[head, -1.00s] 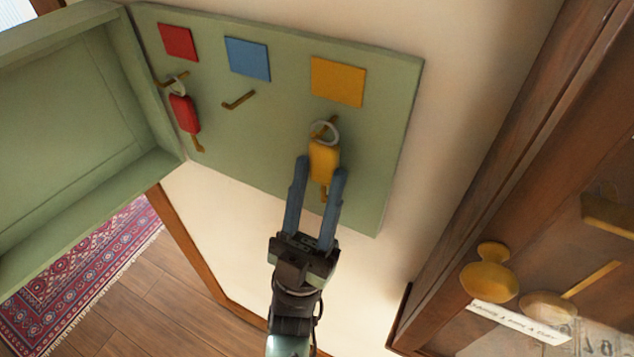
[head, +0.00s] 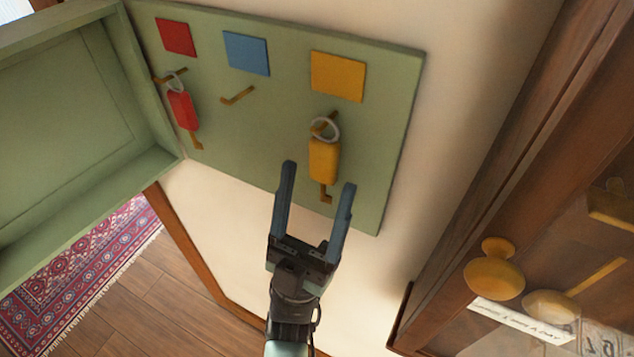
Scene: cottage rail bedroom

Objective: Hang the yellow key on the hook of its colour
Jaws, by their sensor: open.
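The yellow key (head: 323,161) hangs by its ring on the hook (head: 331,119) under the yellow square (head: 337,76) on the green board (head: 235,142). Its shaft points down. My gripper (head: 318,175) is open and empty, with its two blue fingers spread apart. The fingertips are just below and around the lower part of the key in the picture, and I see no finger gripping it. The red key (head: 183,110) hangs on the hook under the red square (head: 176,36). The hook (head: 238,95) under the blue square (head: 247,54) is empty.
The board's open green door (head: 70,140) stands at the left. A dark wooden cabinet (head: 545,150) with yellow knobs (head: 494,278) is at the right. A red patterned rug (head: 85,265) lies on the wooden floor at lower left. Bare wall lies below the board.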

